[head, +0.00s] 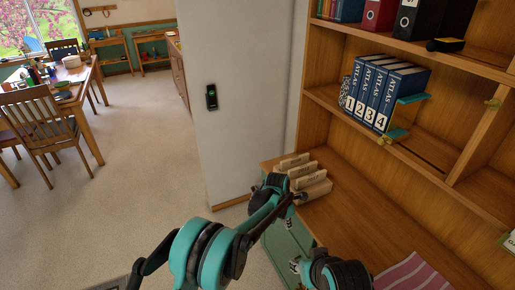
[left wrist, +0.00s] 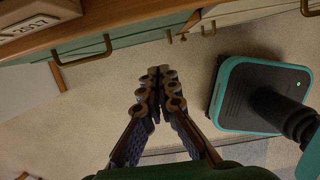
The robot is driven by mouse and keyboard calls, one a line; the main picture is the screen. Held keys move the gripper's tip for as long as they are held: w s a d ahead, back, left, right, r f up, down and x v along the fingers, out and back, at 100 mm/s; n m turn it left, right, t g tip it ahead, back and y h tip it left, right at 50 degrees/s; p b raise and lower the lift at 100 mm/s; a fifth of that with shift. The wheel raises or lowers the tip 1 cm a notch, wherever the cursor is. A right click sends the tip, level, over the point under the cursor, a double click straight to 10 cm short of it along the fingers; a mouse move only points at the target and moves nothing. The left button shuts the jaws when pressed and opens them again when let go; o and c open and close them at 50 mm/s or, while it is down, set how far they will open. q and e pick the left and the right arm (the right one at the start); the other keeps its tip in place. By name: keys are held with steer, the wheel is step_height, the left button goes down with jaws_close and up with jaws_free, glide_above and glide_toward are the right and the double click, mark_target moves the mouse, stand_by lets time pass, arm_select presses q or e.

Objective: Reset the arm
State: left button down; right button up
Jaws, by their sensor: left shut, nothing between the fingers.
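My left arm reaches in from the bottom of the head view, with its teal and black links bent toward the wooden counter. My left gripper (head: 290,212) is small and partly hidden there, close to the counter's front edge. In the left wrist view its two fingers (left wrist: 157,72) are closed together with nothing between them. They are seen against the beige floor, apart from the cabinet front. Another teal and black part of mine shows at the bottom of the head view, but no right gripper can be made out.
Wooden blocks (head: 311,186) with markings stand on the counter (head: 357,212), close to the left arm. Blue atlas volumes (head: 378,95) stand on the shelf above. Green drawers (left wrist: 128,43) with handles lie under the counter. A white wall (head: 240,110) is behind; open floor (head: 140,140) is left.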

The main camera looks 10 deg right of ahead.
arm_select(q)
steer(key=s+a+r+m+t, duration=0.25)
steer(key=a+r+m, duration=0.25)
steer(key=a+r, duration=0.45)
steer(key=s+a+r+m+t, duration=0.1)
steer(key=s+a+r+m, duration=0.3)
steer(key=a+r, duration=0.6)
steer(key=s+a+f+m+t+y, duration=0.1)
steer(key=s+a+m+t+y, duration=0.1)
steer(key=s+a+m, duration=1)
steer(key=s+a+t, duration=0.1)
steer(key=s+a, duration=0.6)
steer(key=shift+s+f+m+y, duration=0.15)
steer(key=shift+m+y, duration=0.15)
